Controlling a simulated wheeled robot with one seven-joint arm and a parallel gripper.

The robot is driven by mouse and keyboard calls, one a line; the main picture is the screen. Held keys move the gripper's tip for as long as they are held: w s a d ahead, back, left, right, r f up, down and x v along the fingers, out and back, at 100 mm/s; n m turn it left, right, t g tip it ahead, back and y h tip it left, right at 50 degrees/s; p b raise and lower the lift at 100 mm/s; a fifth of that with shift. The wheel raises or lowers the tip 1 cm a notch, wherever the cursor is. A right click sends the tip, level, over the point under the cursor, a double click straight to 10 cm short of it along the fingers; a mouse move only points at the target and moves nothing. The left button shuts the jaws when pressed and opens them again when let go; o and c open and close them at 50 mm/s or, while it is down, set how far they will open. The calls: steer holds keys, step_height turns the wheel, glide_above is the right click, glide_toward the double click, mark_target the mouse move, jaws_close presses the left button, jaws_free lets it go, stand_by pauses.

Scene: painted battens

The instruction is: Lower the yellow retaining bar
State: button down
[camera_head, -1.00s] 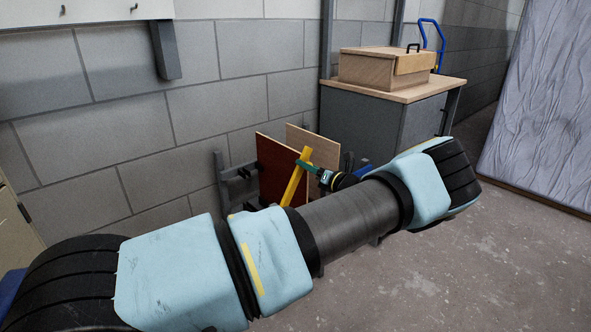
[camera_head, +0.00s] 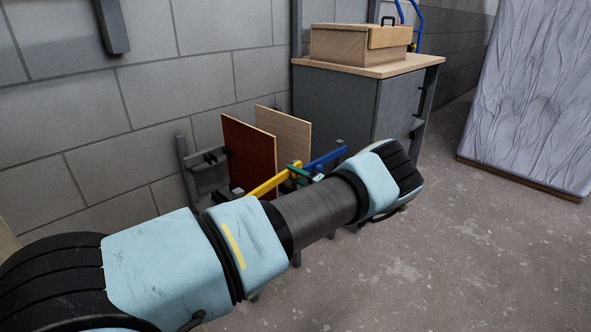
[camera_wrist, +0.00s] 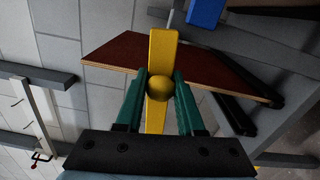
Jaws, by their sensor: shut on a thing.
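The yellow retaining bar (camera_head: 270,184) slopes gently in front of the panels in the head view, its right end higher. In the wrist view the yellow bar (camera_wrist: 163,52) runs up the middle, with a round yellow knob (camera_wrist: 160,88) on it. My gripper (camera_head: 299,172) is at the bar's right end, partly behind my own arm in the head view. In the wrist view the green fingers of my gripper (camera_wrist: 160,78) are closed on the knob from both sides. The bar's lower left end is hidden by my arm in the head view.
A dark red panel (camera_head: 249,158) and a plywood panel (camera_head: 291,136) stand on edge in a grey rack (camera_head: 186,160). A blue bar (camera_head: 326,159) lies just right of my gripper. A grey cabinet (camera_head: 345,105) stands behind.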

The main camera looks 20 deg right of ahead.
steer(key=shift+f+m+b, duration=0.7)
steer(key=shift+f+m, duration=0.1)
steer(key=shift+f, duration=0.9)
steer(key=c, duration=0.6)
jaws_free()
steer(key=shift+o, duration=0.2)
steer(key=shift+d, duration=0.1)
steer(key=v, duration=1)
steer(key=shift+s, duration=0.35)
steer(key=shift+d, duration=0.15)
